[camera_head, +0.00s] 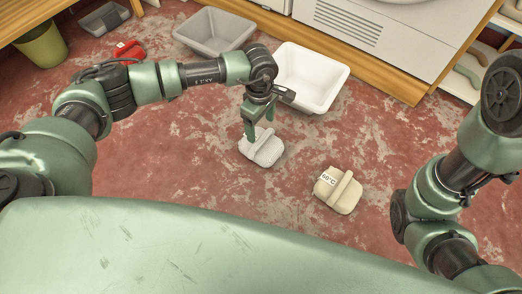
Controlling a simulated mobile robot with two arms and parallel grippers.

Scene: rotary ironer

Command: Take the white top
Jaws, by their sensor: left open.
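The white top (263,151) lies on the red floor near the middle of the view, a small pale bundle with a raised ridge across it. My left gripper (259,126) points down at its upper edge, open, with its fingers partly covering that edge. I cannot tell whether the fingers touch it. A cream bundle (343,195) with a "60°C" label lies to the right, apart from the white top. My right arm shows at the right edge, but its gripper is out of view.
A white basin (313,78) and a grey basin (214,32) stand behind the gripper, before a white machine (385,35) on a wooden base. A red object (129,50) and an olive bin (42,47) are at upper left. Floor around the cream bundle is clear.

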